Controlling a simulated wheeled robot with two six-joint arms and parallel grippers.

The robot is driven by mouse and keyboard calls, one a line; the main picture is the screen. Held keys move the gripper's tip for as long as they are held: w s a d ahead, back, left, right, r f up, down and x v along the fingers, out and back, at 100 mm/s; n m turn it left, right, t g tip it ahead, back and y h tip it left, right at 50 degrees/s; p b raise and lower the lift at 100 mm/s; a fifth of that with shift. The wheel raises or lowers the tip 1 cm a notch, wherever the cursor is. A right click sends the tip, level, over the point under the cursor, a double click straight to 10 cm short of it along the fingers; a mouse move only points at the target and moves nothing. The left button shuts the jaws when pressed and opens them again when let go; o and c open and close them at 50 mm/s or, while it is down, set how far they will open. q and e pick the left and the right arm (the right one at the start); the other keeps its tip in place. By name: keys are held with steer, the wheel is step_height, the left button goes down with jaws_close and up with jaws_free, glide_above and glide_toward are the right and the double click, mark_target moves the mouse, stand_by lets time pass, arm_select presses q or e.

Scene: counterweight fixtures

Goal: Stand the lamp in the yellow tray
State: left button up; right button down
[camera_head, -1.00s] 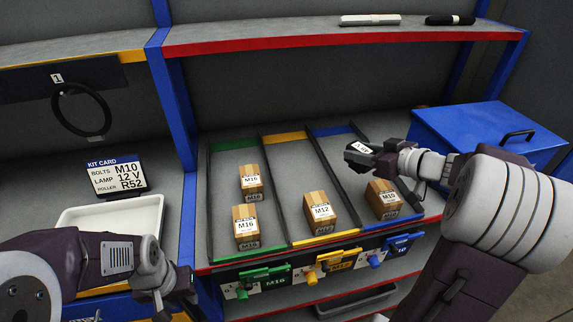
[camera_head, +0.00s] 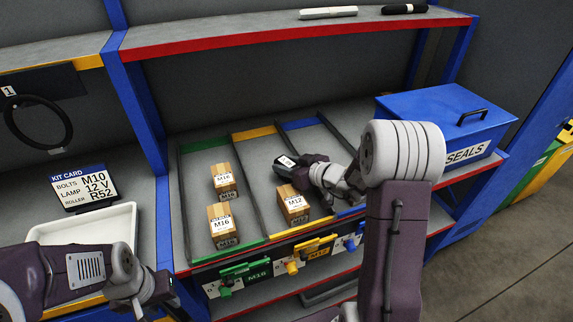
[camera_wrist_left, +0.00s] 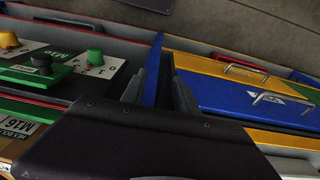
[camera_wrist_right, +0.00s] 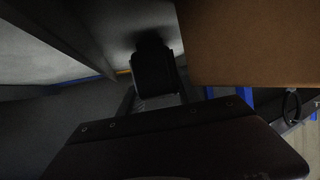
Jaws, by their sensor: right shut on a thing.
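My right gripper (camera_head: 297,166) is shut on a small dark thing with a white label, the lamp (camera_head: 286,161) by its look; the label is too small to read. In the right wrist view the lamp (camera_wrist_right: 153,72) is a black rounded body between the fingers. A white tray (camera_head: 128,212) lies on the yellow-edged left bench; I see no yellow-coloured tray. My left arm hides its front part. My left gripper (camera_wrist_left: 158,88) is open and empty, in front of the left bench by the blue post.
A kit card (camera_head: 84,187) stands behind the tray, below a black ring (camera_head: 38,122). Boxes marked M16 (camera_head: 222,226) and M12 (camera_head: 292,204) stand in divided lanes. A blue post (camera_head: 139,90) separates the benches. A blue SEALS box (camera_head: 440,118) stands at the right.

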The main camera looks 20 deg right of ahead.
steer(key=shift+f, duration=0.15)
steer(key=shift+f+b, duration=0.1)
steer(key=shift+b, duration=0.25)
steer(key=c, duration=1.3)
jaws_free()
steer(key=o, duration=0.5)
steer(key=shift+c, duration=0.2)
